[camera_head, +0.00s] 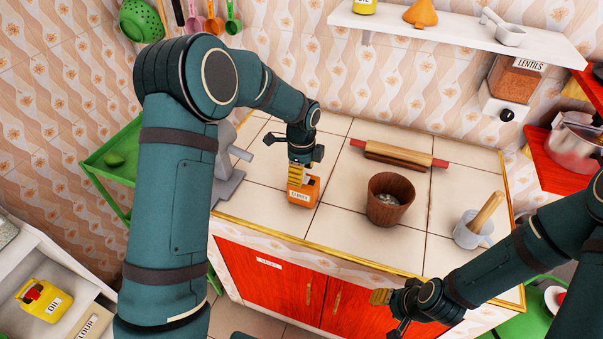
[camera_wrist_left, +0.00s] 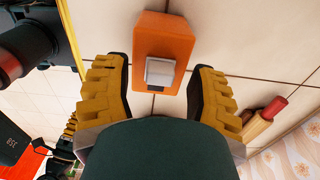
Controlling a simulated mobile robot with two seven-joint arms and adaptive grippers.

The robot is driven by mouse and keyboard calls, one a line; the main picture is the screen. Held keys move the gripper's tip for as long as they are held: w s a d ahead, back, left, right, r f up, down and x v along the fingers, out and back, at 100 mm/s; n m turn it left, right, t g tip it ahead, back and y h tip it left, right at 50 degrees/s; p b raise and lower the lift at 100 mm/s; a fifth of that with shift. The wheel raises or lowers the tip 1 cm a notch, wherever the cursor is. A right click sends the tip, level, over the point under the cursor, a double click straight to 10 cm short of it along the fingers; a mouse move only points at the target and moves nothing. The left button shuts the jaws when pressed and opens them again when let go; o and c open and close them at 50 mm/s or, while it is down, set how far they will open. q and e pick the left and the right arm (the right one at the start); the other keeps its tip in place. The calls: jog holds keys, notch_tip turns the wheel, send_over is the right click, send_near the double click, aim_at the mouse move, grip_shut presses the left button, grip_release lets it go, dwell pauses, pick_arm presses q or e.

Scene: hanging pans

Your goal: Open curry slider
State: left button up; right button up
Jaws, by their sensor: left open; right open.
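The orange curry container (camera_head: 303,194), with a white label, stands on the tiled counter at the centre of the head view. In the left wrist view its top face (camera_wrist_left: 168,27) shows a pale grey slider (camera_wrist_left: 160,72) at the near end. My left gripper (camera_head: 299,174) is open just above the container. In the wrist view its yellow-padded fingers lie on either side of the slider's end, with gaps between. Whether the slider is open I cannot tell. My right gripper (camera_head: 388,312) is open and empty in front of the counter's front edge.
A wooden cup (camera_head: 389,203) stands right of the container, with a rolling pin (camera_head: 398,155) behind it. A grey metal device (camera_head: 228,168) stands at left. A shelf (camera_head: 465,31) hangs above.

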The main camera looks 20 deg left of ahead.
pick_arm(q)
notch_tip(320, 180, up, 11)
jog(key=shift+r, duration=0.2)
dwell(0.6)
